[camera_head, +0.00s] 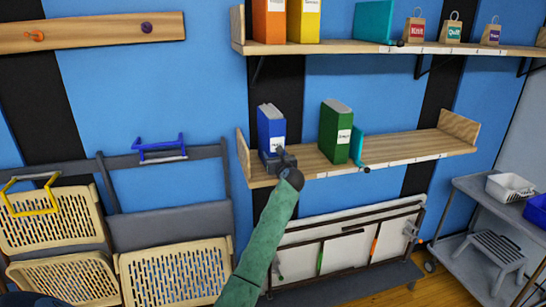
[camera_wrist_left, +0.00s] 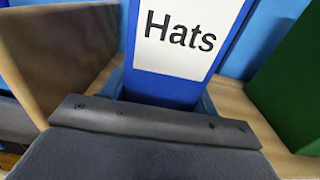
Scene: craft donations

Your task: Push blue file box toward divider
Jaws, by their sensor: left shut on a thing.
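The blue file box (camera_head: 271,130) stands upright near the left end of the lower shelf, its white label facing out. In the left wrist view the box (camera_wrist_left: 165,85) fills the middle and its label reads "Hats". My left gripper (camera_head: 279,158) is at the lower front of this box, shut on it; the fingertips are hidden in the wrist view. A teal divider (camera_head: 357,145) with a dark knob stands on the same shelf, against the right side of a green file box (camera_head: 336,134). My right gripper is not in view.
The lower shelf (camera_head: 420,147) has a bare gap between the blue and green boxes and free room right of the divider. Its raised left end panel (camera_head: 243,154) is close to the blue box. An upper shelf (camera_head: 340,46) holds more boxes, another teal divider and small bags.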

